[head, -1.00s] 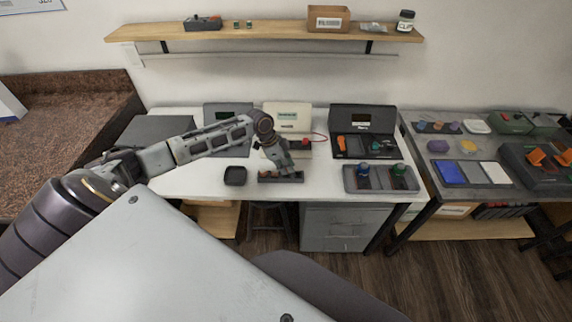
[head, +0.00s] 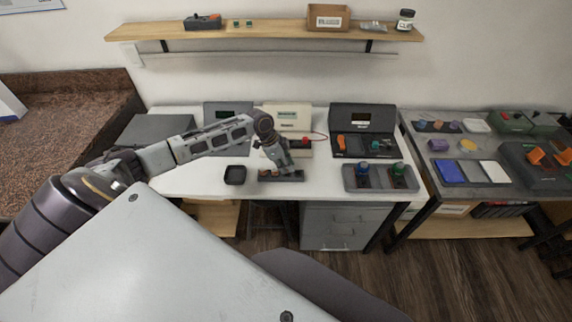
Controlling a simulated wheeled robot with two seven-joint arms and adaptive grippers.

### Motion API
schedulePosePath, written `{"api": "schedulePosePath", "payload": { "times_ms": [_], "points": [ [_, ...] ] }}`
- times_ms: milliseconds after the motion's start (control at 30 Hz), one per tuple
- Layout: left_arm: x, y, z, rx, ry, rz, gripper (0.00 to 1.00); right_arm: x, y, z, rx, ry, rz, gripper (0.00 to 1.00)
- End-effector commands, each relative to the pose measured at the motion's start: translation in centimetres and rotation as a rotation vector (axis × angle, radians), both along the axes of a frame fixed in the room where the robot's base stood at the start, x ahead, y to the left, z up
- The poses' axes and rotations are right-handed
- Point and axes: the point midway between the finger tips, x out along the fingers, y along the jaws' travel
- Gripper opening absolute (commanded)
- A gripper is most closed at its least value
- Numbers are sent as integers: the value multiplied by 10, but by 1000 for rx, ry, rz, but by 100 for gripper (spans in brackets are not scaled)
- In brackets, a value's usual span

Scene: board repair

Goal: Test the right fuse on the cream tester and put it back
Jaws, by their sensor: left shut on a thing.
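The cream tester (head: 288,115) stands at the back of the white table, with a small green display and a red part at its front right. A dark fuse block (head: 267,178) lies near the table's front edge, in front of the tester. My left gripper (head: 288,171) is over the right part of this block, pointing down and shut on a fuse. The fuse is small and mostly hidden by the fingers. I cannot tell whether it is seated in the block or just above it. My right gripper is not in view.
A grey tray (head: 381,184) with blue and green knobbed parts is to the right. A black case (head: 362,118) and a grey device (head: 227,108) flank the tester.

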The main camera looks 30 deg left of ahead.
Motion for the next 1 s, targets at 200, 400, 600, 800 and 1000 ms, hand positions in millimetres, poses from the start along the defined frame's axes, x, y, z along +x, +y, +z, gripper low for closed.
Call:
{"api": "schedulePosePath", "payload": {
  "times_ms": [200, 400, 600, 800, 1000],
  "points": [
    [0, 0, 0, 0, 0, 0, 0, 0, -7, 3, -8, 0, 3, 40],
    [0, 0, 0, 0, 0, 0, 0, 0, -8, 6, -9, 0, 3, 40],
    [0, 0, 0, 1, 1, 0, 0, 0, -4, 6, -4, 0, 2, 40],
    [0, 0, 0, 0, 0, 0, 0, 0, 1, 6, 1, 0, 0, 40],
    [0, 0, 0, 0, 0, 0, 0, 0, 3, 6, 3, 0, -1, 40]
  ]
}}
